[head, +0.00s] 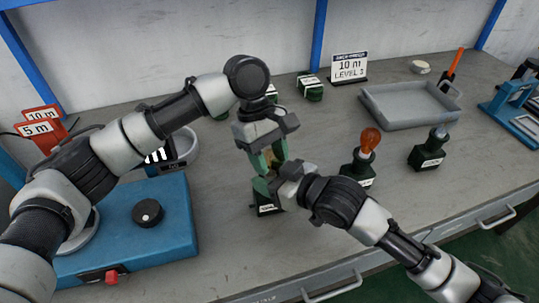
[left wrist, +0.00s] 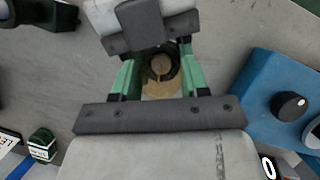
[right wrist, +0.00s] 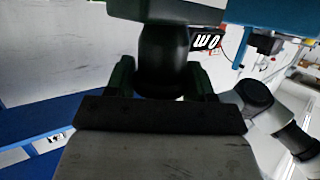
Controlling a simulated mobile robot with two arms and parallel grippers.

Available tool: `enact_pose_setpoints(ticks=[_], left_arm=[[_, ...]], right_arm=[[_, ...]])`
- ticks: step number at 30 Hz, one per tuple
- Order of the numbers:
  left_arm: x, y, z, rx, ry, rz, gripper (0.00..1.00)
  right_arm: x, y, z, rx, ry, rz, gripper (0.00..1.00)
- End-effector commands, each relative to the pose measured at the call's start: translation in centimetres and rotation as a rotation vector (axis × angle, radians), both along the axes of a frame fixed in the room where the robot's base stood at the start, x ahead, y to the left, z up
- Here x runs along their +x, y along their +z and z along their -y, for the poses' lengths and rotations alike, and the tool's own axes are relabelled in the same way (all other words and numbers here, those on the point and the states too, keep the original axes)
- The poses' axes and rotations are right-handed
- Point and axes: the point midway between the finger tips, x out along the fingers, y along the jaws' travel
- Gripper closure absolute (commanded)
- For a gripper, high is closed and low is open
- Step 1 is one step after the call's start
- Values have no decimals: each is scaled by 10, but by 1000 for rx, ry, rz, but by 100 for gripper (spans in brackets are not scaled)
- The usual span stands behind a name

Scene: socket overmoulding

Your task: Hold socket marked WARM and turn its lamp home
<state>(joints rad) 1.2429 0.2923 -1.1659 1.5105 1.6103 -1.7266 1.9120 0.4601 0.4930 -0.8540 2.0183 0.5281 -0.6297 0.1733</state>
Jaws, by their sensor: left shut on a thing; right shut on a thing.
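A dark socket with a small white label (head: 268,209) stands on the bench near the middle; its lettering is too small to read. My right gripper (head: 272,184) is shut on this socket from the right. In the right wrist view the dark socket body (right wrist: 163,60) sits between its fingers. My left gripper (head: 268,162) points down from above, shut on an amber lamp over the socket. In the left wrist view the lamp (left wrist: 161,88) is between the green fingers, with a dark ring around its far part. How deep the lamp sits is hidden.
A socket with an orange lamp (head: 369,140) and one with a grey lamp (head: 430,150) stand to the right. A grey tray (head: 378,117), a level sign (head: 349,67) and small dark blocks (head: 311,88) are behind. A blue machine (head: 175,225) occupies the left.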

Motion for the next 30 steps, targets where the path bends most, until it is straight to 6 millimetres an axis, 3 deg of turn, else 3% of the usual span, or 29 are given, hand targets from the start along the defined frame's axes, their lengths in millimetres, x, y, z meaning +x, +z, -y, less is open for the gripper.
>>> enact_pose_setpoints(ticks=[5,14,15,20,30], left_arm=[[1,1,0,-2,-107,1,79],[1,1,0,-2,-120,1,79],[1,1,0,-2,-120,2,54],[1,1,0,-2,-119,1,29],[2,4,-1,-1,-118,1,29]], right_arm=[[0,-1,0,-1,1,-1,73],[0,-1,0,-2,1,-2,73],[-1,-1,0,-3,1,-3,73],[0,-1,0,-2,1,-2,73],[0,-1,0,-2,0,-1,73]])
